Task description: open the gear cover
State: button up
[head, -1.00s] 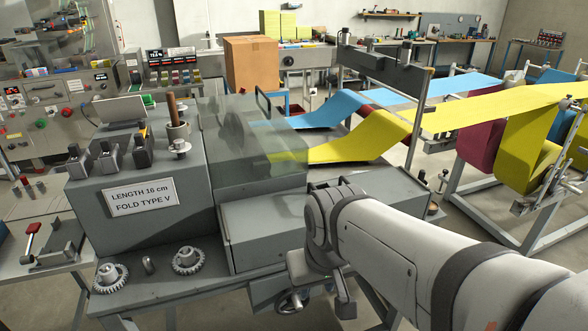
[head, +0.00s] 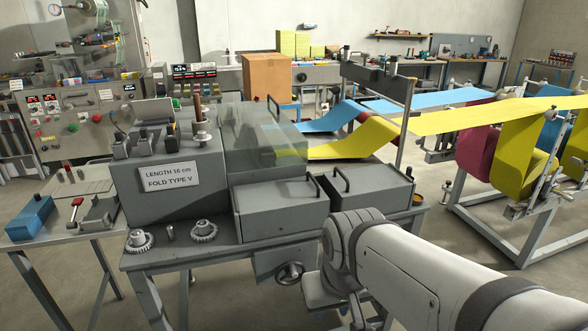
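A grey machine with the sign "LENGTH 16 cm FOLD TYPE V" (head: 170,177) stands in the middle of the head view. Two grey box-shaped covers with dark handles sit at its front: a left cover (head: 280,208) and a right cover (head: 368,194). Both look closed; I cannot tell which is the gear cover. A see-through hood (head: 255,140) is behind them. Two bare gears, left (head: 139,240) and right (head: 204,231), lie on the front ledge. My arm comes in from the lower right. Its end, my gripper (head: 350,312), is partly cut off by the lower edge, in front of the machine and apart from the covers; its fingers are unclear.
A handwheel (head: 290,273) sticks out below the ledge. A side table (head: 50,236) with a blue block (head: 28,216) stands left. Yellow cloth (head: 360,140) and blue cloth (head: 335,117) run in from rolls at the right. Floor is free at the lower left.

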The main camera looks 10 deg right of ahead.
aim_at(266, 209)
jog(key=u, duration=0.15)
jog(key=i, duration=0.9)
jog(key=z, duration=0.05)
